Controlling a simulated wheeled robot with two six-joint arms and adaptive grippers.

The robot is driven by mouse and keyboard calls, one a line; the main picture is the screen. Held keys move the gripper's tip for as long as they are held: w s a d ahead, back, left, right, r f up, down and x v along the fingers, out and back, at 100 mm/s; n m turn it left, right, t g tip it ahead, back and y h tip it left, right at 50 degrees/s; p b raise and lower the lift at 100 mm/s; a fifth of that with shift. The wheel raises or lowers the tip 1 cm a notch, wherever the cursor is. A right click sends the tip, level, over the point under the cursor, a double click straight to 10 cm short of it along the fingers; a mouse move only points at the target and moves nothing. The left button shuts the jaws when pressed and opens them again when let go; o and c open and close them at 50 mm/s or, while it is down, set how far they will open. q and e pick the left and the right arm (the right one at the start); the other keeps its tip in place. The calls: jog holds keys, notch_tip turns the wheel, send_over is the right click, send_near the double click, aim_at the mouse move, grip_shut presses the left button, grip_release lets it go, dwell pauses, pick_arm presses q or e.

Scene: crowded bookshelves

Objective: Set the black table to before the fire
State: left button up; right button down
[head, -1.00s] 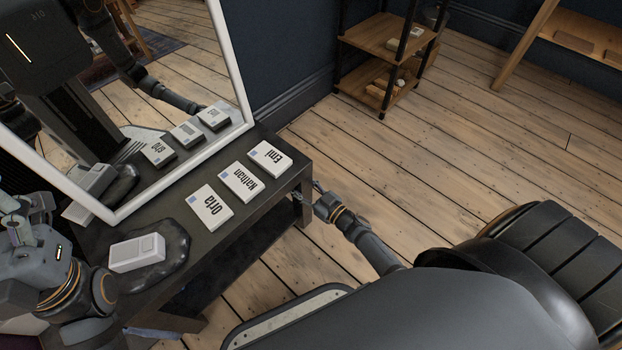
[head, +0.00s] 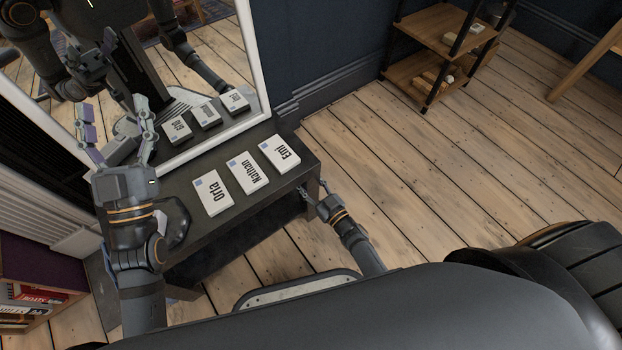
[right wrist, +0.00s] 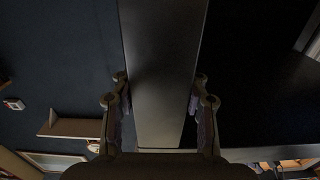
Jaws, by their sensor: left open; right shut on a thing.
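The black table (head: 185,184) stands at the left-middle of the head view, with the cards Orla (head: 213,194), Nathan (head: 247,173) and Emi (head: 280,154) lying on it. My left gripper (head: 114,116) is open over the table's left end, in front of the mirror, with its fingers spread. My right gripper (head: 316,194) is at the table's right front corner, shut on part of its frame. In the right wrist view a long dark bar of the table (right wrist: 165,70) runs between the fingers. My left arm hides the table's left part.
A white-framed mirror (head: 262,75) stands along the table's back. A pale ribbed panel (head: 45,205) and books (head: 30,292) are at the left. A wooden shelf unit (head: 425,70) stands at the back right. The plank floor (head: 430,175) is clear in the middle.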

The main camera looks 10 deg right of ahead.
jog(key=shift+s, duration=0.1)
jog(key=c, duration=0.7)
grip_release()
jog(key=shift+o, duration=0.2)
jog(key=v, duration=1.2)
jog(key=shift+f, duration=0.1)
